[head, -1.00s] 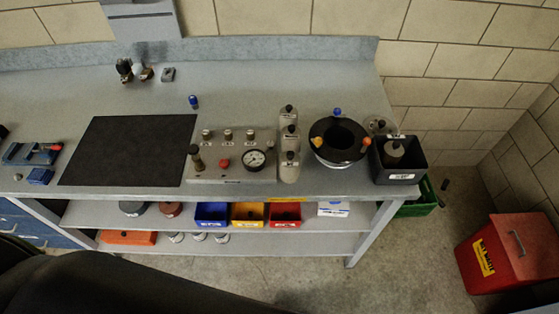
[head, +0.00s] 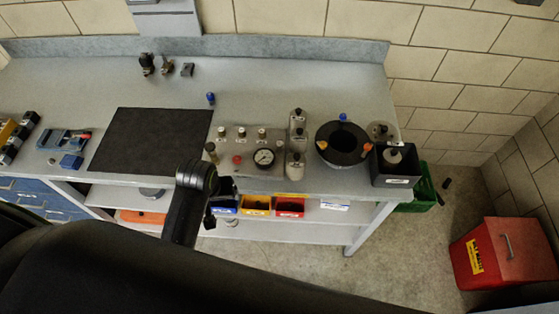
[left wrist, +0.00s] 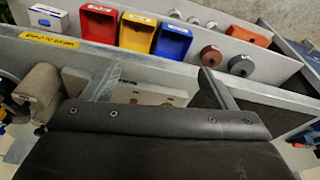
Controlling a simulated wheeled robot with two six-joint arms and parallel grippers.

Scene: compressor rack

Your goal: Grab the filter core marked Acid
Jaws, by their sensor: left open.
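Three pale cylinders with dark knobs stand in a column right of the gauge panel: a far one (head: 298,117), a middle one (head: 298,138) and a near one (head: 295,168). Another pale knobbed piece (head: 393,158) sits in a black bin at the right. Their labels are too small to read, so I cannot tell which is marked Acid. In the left wrist view my left gripper (left wrist: 160,76) is open, with nothing seen between its fingers; a beige rounded piece (left wrist: 42,88) lies left of them. My right gripper is out of view.
The gauge panel (head: 250,150) and black mat (head: 150,140) lie on the bench. A black ring-shaped vessel (head: 342,144) stands right of the cylinders, beside the black bin (head: 396,181). Blue, yellow and red bins (head: 290,206) sit on the shelf below. A red box (head: 505,252) stands on the floor.

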